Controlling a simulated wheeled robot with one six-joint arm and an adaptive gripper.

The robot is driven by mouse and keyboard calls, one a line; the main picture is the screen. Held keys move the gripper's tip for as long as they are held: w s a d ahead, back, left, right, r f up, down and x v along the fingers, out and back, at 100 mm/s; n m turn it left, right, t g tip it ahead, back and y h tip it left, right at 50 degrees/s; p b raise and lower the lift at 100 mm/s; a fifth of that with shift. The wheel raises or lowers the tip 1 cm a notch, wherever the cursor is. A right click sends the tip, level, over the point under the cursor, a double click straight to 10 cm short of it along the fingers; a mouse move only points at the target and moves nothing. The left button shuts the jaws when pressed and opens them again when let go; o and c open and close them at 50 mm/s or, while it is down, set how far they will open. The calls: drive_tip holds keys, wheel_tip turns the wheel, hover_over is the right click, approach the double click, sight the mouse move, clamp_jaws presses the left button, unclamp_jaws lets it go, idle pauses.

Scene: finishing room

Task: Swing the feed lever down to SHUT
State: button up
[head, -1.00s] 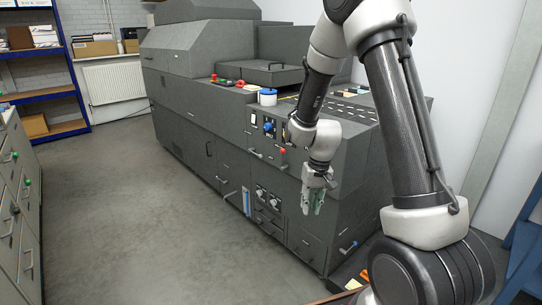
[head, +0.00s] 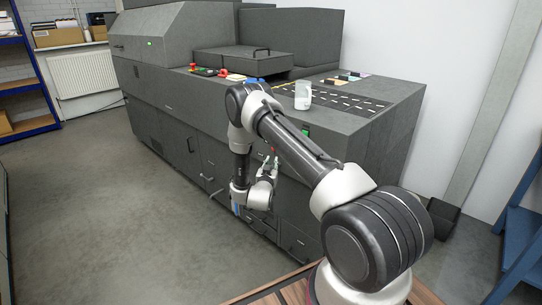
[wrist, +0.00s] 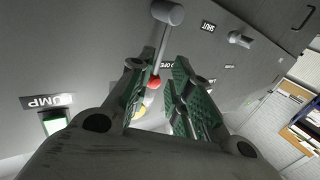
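The feed lever (wrist: 162,45) shows in the wrist view as a pale rod from a grey hub (wrist: 168,12) to a red knob (wrist: 154,82). The rod points by a partly hidden label that seems to read OPEN (wrist: 167,65). The SHUT label (wrist: 208,27) is right of the hub. My gripper (wrist: 160,78) is open, its green-padded fingers either side of the knob; the knob looks nearer the left finger, and I cannot tell if they touch. In the head view my gripper (head: 270,167) is at the machine's front, by a small red spot that seems to be the knob.
The grey machine (head: 375,125) fills the middle. A white mug (head: 303,96) stands on its top. A blue rack (head: 522,235) stands at right. The floor at left (head: 110,200) is clear.

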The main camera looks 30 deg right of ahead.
drive_tip(key=x, duration=0.7)
drive_tip(key=shift+w+d, duration=0.2)
clamp_jaws()
